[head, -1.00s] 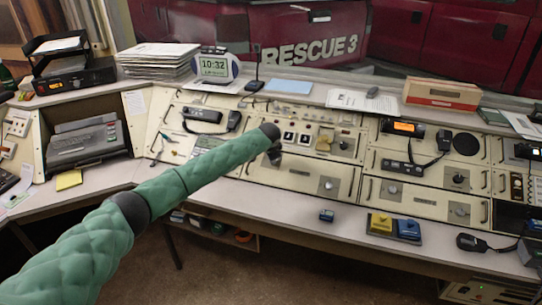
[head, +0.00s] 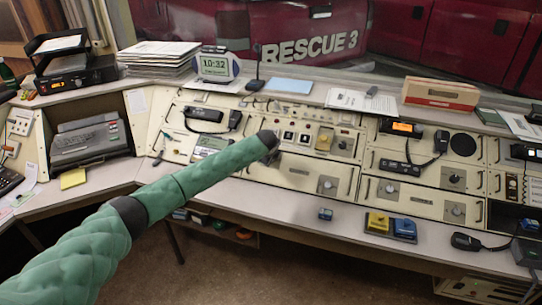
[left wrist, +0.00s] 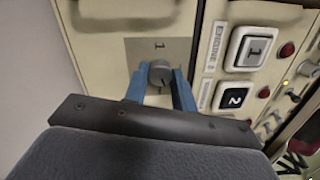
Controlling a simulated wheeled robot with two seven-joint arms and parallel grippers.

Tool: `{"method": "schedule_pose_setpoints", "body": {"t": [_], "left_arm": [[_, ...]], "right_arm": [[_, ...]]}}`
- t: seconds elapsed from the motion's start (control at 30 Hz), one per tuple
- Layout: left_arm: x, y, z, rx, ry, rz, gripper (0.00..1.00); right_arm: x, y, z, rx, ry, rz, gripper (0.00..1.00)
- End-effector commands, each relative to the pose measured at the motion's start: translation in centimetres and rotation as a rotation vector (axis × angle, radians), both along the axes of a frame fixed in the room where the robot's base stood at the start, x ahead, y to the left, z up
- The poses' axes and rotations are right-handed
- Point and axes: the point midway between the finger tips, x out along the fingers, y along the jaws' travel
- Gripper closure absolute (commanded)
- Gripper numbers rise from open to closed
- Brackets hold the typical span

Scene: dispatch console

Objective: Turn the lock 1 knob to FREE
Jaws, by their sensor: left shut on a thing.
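The lock 1 knob (left wrist: 160,72) is a small round grey knob on a grey square plate marked "1", seen in the left wrist view. My left gripper (left wrist: 160,82) has its two blue fingers on either side of the knob and is shut on it. A dark mark shows on the knob's face, but I cannot read its setting or any FREE label. In the head view my left gripper (head: 274,157) is at the cream console front, mostly hidden by my wrist, and the knob is hidden there. My right gripper is not in view.
Another knob (head: 327,184) is on the panel to the right.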

Motion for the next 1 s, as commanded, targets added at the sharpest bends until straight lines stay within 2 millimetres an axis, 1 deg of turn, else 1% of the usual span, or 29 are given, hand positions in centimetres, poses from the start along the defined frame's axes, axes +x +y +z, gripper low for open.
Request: {"method": "schedule_pose_setpoints", "body": {"t": [0.1,0.3,0.5,0.73,1.0], "left_arm": [[0.0,0.1,0.0,0.051,-0.016,-0.082,0.97],[0.0,0.1,0.0,0.122,-0.04,-0.198,0.97],[-0.1,0.0,-0.1,0.17,-0.054,-0.275,0.97],[-0.1,0.0,-0.2,0.194,-0.062,-0.316,0.97],[-0.1,0.0,-0.2,0.199,-0.063,-0.324,0.96]], "right_arm": [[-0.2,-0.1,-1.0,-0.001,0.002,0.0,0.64],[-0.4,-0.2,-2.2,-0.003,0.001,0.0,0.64],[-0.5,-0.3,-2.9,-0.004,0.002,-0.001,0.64],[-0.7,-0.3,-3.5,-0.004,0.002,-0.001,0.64],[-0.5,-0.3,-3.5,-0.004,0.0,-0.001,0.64]]}}
